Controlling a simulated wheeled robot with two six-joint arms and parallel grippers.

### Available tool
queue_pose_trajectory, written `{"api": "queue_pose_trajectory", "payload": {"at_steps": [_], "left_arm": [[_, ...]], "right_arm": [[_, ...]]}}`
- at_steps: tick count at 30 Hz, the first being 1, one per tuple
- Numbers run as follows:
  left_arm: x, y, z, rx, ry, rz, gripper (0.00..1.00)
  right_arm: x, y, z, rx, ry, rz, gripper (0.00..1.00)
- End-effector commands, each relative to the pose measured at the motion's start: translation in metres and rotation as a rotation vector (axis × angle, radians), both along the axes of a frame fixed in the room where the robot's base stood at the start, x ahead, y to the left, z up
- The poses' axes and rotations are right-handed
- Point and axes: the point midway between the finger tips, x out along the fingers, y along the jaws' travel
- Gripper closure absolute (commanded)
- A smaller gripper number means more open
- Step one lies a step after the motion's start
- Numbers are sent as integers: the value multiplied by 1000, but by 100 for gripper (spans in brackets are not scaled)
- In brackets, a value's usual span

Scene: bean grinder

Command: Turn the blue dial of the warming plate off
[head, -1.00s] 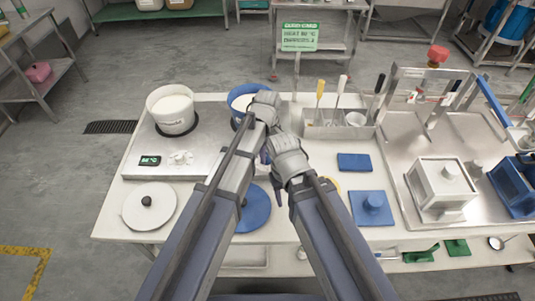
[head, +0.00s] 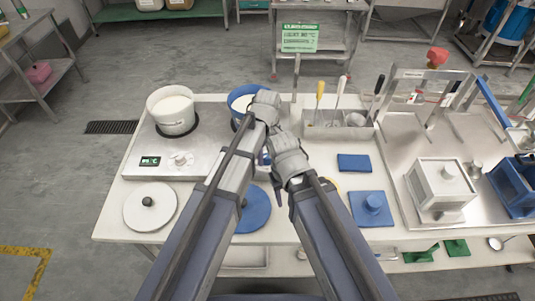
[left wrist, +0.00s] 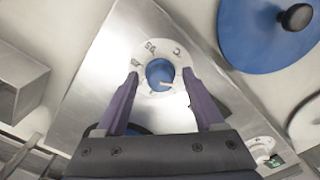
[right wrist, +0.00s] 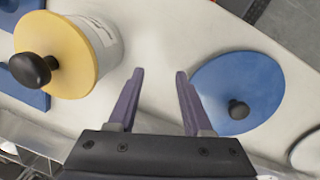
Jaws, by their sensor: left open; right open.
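The blue dial (left wrist: 159,72) sits on a white round scale on the metal warming plate (left wrist: 112,62). A pale mark shows near the dial's lower right edge in the left wrist view. My left gripper (left wrist: 160,76) is open, with its fingers on either side of the dial; I cannot tell whether they touch it. In the head view my left arm hides the blue dial. My right gripper (right wrist: 159,72) is open and empty over the white table, between a yellow-lidded pot (right wrist: 82,48) and a blue lid (right wrist: 238,85).
A white pot (head: 172,112) and a blue pot (head: 240,100) stand on the warming plate. A white dial (head: 180,159) and a small display (head: 150,161) are at its front left. A white lid (head: 150,206) lies in front. My two arms are close together.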

Motion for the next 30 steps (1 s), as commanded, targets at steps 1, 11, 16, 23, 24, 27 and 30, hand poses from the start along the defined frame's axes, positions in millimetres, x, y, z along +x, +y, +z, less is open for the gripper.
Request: {"api": "queue_pose_trajectory", "payload": {"at_steps": [1,11,16,23,24,27,30], "left_arm": [[0,0,7,0,0,0,30],[0,0,47,0,0,0,30],[0,0,67,0,0,0,30],[0,0,75,0,0,1,30],[0,0,74,0,0,1,30],[0,0,73,0,0,0,30],[0,0,73,0,0,0,30]], "right_arm": [[0,0,7,0,0,0,50],[0,0,47,0,0,0,50],[0,0,67,0,0,0,50],[0,0,74,0,0,0,50],[0,0,74,0,0,0,50],[0,0,73,0,0,0,50],[0,0,73,0,0,0,50]]}}
